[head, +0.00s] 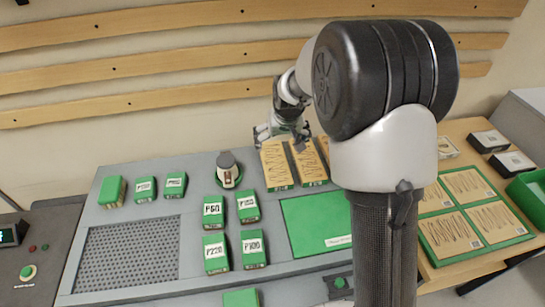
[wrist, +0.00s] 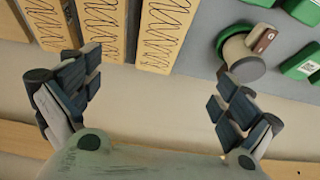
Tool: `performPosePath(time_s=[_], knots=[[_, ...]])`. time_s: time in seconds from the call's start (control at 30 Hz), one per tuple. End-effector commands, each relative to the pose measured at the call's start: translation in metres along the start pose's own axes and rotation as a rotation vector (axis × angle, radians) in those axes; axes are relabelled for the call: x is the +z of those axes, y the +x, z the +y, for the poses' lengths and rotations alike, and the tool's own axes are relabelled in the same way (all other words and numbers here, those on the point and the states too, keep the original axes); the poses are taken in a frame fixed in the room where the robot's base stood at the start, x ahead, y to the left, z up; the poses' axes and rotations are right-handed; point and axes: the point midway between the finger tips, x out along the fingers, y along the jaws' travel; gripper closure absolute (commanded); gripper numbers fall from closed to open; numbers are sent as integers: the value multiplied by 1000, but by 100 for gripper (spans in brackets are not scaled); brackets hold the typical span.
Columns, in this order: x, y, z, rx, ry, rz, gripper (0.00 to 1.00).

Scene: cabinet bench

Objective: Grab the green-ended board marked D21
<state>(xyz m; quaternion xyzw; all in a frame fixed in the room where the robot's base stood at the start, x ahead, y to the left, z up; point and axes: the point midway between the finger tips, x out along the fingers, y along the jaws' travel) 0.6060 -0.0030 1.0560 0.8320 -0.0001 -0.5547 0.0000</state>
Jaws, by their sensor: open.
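Several wooden boards with dark scribbled lines and green ends stand side by side at the back of the grey bench. In the head view I see a left board (head: 277,166) and one beside it (head: 309,162); another is partly hidden by my arm.
A grey-white round tool (head: 228,169) stands left of the boards. Green labelled blocks (head: 214,210) and a green mat (head: 315,222) lie in front. Wooden rails (head: 150,55) run along the wall behind. A green tray of boards (head: 474,250) is at right.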

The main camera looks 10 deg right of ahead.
Motion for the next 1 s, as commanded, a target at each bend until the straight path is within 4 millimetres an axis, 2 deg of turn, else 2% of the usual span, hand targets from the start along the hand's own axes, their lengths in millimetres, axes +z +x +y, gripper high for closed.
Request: performPosePath(time_s=[0.4,0.53,0.77,1.0], knots=[[3,91,0,0,0,-4,2],[2,108,0,0,0,-2,2],[2,119,-1,0,0,-1,2],[6,153,-4,0,0,-4,2]])
